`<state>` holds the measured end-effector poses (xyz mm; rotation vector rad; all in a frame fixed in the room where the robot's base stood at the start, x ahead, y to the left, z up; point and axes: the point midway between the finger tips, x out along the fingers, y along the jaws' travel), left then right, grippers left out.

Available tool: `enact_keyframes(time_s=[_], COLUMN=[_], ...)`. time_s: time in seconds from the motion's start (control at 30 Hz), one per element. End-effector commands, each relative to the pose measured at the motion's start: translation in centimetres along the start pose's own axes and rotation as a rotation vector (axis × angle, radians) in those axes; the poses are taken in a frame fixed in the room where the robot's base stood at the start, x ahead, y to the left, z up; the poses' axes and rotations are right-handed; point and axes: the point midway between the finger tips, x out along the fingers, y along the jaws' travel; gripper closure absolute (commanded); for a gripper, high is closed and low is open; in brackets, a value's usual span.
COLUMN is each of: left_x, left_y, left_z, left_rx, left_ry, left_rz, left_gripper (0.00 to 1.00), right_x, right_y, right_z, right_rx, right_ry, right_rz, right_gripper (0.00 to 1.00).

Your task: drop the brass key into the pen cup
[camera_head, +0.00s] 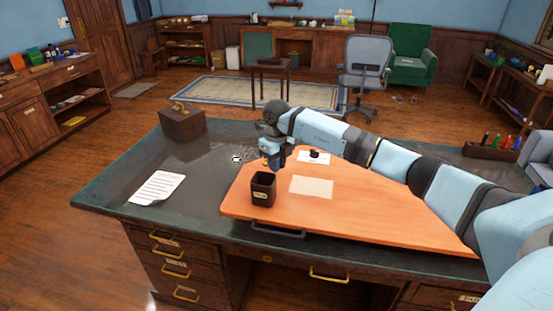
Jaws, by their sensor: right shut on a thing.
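The dark pen cup (263,190) stands upright on the orange board, with a small pale label on its front. My right gripper (274,165) points down just above the cup's back rim, slightly to its right. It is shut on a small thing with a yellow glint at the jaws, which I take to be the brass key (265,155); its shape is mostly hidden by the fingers. Whether the key is right over the cup's opening is hard to tell. My left gripper is out of view.
The orange board (370,215) lies on the dark desk. A pale sheet (311,187) and a card with a dark stamp-like thing (314,156) lie on it. A wooden box (182,124), a written paper (157,188) and a pen holder (490,150) are further out.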

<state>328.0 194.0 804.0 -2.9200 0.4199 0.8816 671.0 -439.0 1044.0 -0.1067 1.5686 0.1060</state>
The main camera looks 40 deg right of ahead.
Motion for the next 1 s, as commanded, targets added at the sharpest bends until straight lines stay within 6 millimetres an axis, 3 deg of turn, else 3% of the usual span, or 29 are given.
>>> enact_keyframes(time_s=[0.33,0.7,0.73,0.83,0.87,1.0], left_x=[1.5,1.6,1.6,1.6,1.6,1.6], left_y=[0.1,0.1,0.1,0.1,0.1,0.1], left_z=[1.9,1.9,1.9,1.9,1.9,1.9], left_rx=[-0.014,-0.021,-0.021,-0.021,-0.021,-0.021], left_ry=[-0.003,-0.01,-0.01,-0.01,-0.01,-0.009], left_rz=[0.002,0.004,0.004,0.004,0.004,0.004], left_gripper=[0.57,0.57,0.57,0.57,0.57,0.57], right_x=[4.3,4.9,4.9,4.9,4.9,4.9], right_y=[0.1,0.1,0.1,0.1,0.1,0.1], right_z=[0.0,0.0,0.0,0.0,0.0,0.0], right_rx=[-0.003,-0.004,-0.004,-0.004,-0.004,-0.004], right_ry=[0.001,0.0,0.0,0.0,0.0,0.0], right_rz=[0.002,0.0,0.0,0.0,0.0,0.0], right_gripper=[1.0,1.0,0.84,0.61,0.56,0.56])
